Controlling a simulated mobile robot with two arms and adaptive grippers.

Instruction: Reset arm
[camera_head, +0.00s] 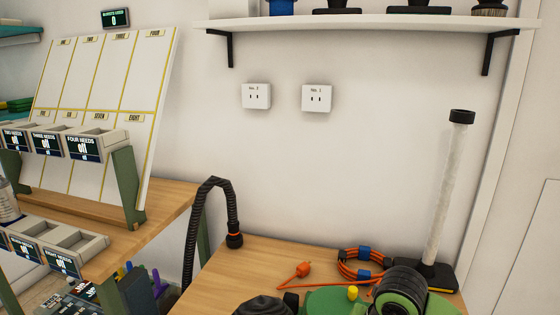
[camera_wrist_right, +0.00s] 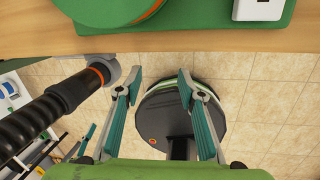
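My right gripper (camera_wrist_right: 160,78) shows in the right wrist view with its two teal fingers spread apart. Nothing is between the fingertips, and they point towards the edge of a wooden tabletop (camera_wrist_right: 215,40). My left gripper is in neither view. The task line names no object.
A ribbed black hose (camera_wrist_right: 62,103) with an orange ring lies left of my right gripper. In the head view, the wooden table (camera_head: 255,262) holds an orange cord (camera_head: 352,266), a green machine (camera_head: 325,303) and an upright clear tube (camera_head: 443,190). A sorting rack (camera_head: 128,190) stands left.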

